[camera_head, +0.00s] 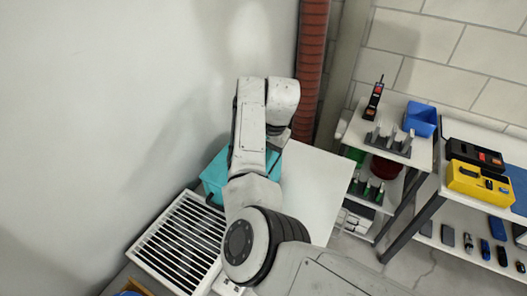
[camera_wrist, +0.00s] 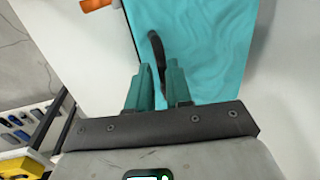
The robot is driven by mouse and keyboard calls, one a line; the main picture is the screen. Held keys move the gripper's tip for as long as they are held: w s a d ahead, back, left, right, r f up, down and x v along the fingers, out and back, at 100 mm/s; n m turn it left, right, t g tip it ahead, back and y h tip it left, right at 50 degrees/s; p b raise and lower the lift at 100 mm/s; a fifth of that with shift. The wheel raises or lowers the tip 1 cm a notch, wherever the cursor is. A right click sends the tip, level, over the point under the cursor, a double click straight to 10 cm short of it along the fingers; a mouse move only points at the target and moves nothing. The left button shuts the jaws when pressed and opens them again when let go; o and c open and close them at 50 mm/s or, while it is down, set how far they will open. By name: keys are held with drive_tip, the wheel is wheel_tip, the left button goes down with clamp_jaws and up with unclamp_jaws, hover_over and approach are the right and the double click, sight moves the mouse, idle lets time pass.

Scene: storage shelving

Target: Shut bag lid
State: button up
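The teal bag (camera_head: 215,178) stands on a light surface against the wall in the head view, partly hidden behind my arm. Its teal cloth (camera_wrist: 205,45) fills the upper middle of the wrist view, with creases in it. A dark curved strap or handle (camera_wrist: 157,48) runs down over the cloth to the gap between my fingers. My gripper (camera_wrist: 158,70) has two green fingers a small gap apart, at the strap. I cannot tell whether they press on it. In the head view the gripper is hidden behind my arm. Whether the lid is open or shut is unclear.
A white slatted crate (camera_head: 178,240) is left of my arm. A bare white panel (camera_head: 312,190) lies right of the bag. Shelving with a blue bin (camera_head: 420,119) and a yellow case (camera_head: 480,184) is at the right. An orange object (camera_wrist: 96,4) shows in the wrist view.

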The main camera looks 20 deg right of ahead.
drive_tip(key=o, duration=0.4)
drive_tip(key=b+v, duration=0.1)
drive_tip(key=v, duration=0.9)
drive_tip(key=shift+r, duration=0.35)
drive_tip(key=s+d+f+n+h, duration=0.2)
drive_tip(key=s+d+f, duration=0.4)
drive_tip(key=s+f, duration=0.2)
drive_tip(key=s+d+f+n+h, duration=0.1)
drive_tip(key=s+d+f+h, duration=0.1)
drive_tip(key=s+d+f, duration=0.55)
drive_tip(key=s+a+f+n, duration=0.2)
drive_tip(key=s+a+f, duration=0.1)
drive_tip(key=s, duration=0.5)
drive_tip(key=s+a+f+n+y, duration=0.1)
drive_tip(key=s+a+f+n, duration=0.1)
drive_tip(key=s+a, duration=0.3)
drive_tip(key=s+a+f+n+y, duration=0.1)
drive_tip(key=s+a+f+n, duration=0.1)
drive_tip(key=s, duration=1)
drive_tip(key=shift+s+a+f+n+g, duration=0.1)
drive_tip(key=shift+a+f+n+g, duration=0.1)
drive_tip(key=shift+a+f, duration=0.35)
drive_tip(key=shift+s+a+f+n+g, duration=0.1)
drive_tip(key=shift+a+f+g, duration=0.2)
drive_tip(key=shift+f, duration=0.45)
